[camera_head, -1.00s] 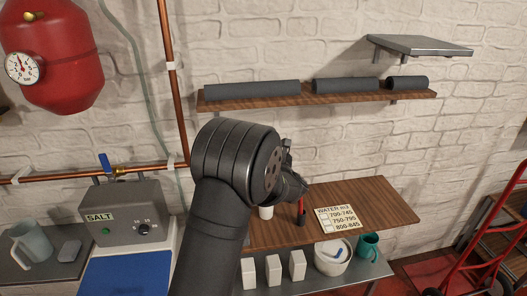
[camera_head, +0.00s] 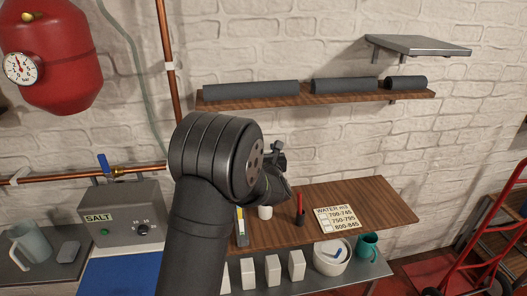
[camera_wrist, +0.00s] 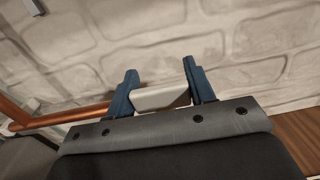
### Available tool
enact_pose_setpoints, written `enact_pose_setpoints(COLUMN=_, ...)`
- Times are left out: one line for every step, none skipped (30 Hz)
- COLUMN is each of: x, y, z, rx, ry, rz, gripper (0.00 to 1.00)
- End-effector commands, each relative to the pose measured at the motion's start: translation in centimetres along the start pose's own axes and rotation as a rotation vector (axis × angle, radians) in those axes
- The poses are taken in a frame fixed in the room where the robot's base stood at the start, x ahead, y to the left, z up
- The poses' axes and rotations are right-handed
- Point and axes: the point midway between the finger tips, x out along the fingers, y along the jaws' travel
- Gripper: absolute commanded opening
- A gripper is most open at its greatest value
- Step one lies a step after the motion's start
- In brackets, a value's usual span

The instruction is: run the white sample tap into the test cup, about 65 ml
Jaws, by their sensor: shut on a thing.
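My gripper (camera_wrist: 162,92) shows in the wrist view with its two blue fingertips shut on a pale grey-white thing (camera_wrist: 160,97). Only a small angular part of that thing shows between the fingers, so I cannot tell whether it is the test cup. In the head view my gripper (camera_head: 279,152) is up in front of the brick wall, above the wooden worktop, and its grip is hidden. A small white cup (camera_head: 265,212) stands on the worktop below it. I cannot make out the white sample tap; my arm covers part of the wall.
A blue-handled valve (camera_head: 104,163) sits on the copper pipe (camera_head: 40,176) at left, above the grey SALT box (camera_head: 120,210). The wooden worktop (camera_head: 370,200) holds a WATER card (camera_head: 337,219) and a red-topped black item (camera_head: 300,212). A wall shelf (camera_head: 350,98) is above.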

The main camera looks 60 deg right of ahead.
Motion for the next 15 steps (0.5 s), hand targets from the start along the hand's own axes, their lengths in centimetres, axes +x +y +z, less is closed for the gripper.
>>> enact_pose_setpoints(x=-0.01, y=-0.02, z=0.03, rx=0.001, ry=0.000, rz=0.000, gripper=0.26)
enact_pose_setpoints(x=-0.01, y=-0.02, z=0.03, rx=0.000, ry=0.000, rz=0.000, gripper=0.26)
enact_pose_setpoints(x=-0.01, y=-0.02, z=0.03, rx=0.000, ry=0.000, rz=0.000, gripper=0.26)
enact_pose_setpoints(x=-0.01, y=-0.02, z=0.03, rx=0.000, ry=0.000, rz=0.000, gripper=0.26)
enact_pose_setpoints(x=-0.01, y=-0.02, z=0.03, rx=0.000, ry=0.000, rz=0.000, gripper=0.55)
enact_pose_setpoints(x=-0.01, y=-0.02, z=0.02, rx=0.000, ry=0.000, rz=0.000, gripper=0.63)
enact_pose_setpoints(x=-0.01, y=-0.02, z=0.02, rx=0.000, ry=0.000, rz=0.000, gripper=0.69)
enact_pose_setpoints(x=-0.01, y=-0.02, z=0.02, rx=0.000, ry=0.000, rz=0.000, gripper=0.71)
enact_pose_setpoints(x=-0.01, y=-0.02, z=0.02, rx=0.000, ry=0.000, rz=0.001, gripper=0.71)
enact_pose_setpoints(x=-0.01, y=-0.02, z=0.02, rx=0.000, ry=0.000, rz=0.001, gripper=0.71)
enact_pose_setpoints(x=-0.01, y=-0.01, z=0.01, rx=0.000, ry=0.000, rz=0.001, gripper=0.71)
enact_pose_setpoints(x=-0.01, y=-0.01, z=0.01, rx=0.000, ry=0.000, rz=0.001, gripper=0.71)
enact_pose_setpoints(x=-0.01, y=-0.01, z=0.01, rx=0.000, ry=0.000, rz=0.001, gripper=0.71)
enact_pose_setpoints(x=-0.01, y=-0.01, z=0.01, rx=0.000, ry=0.000, rz=0.001, gripper=0.71)
enact_pose_setpoints(x=-0.03, y=-0.01, z=0.01, rx=0.000, ry=0.000, rz=0.001, gripper=0.71)
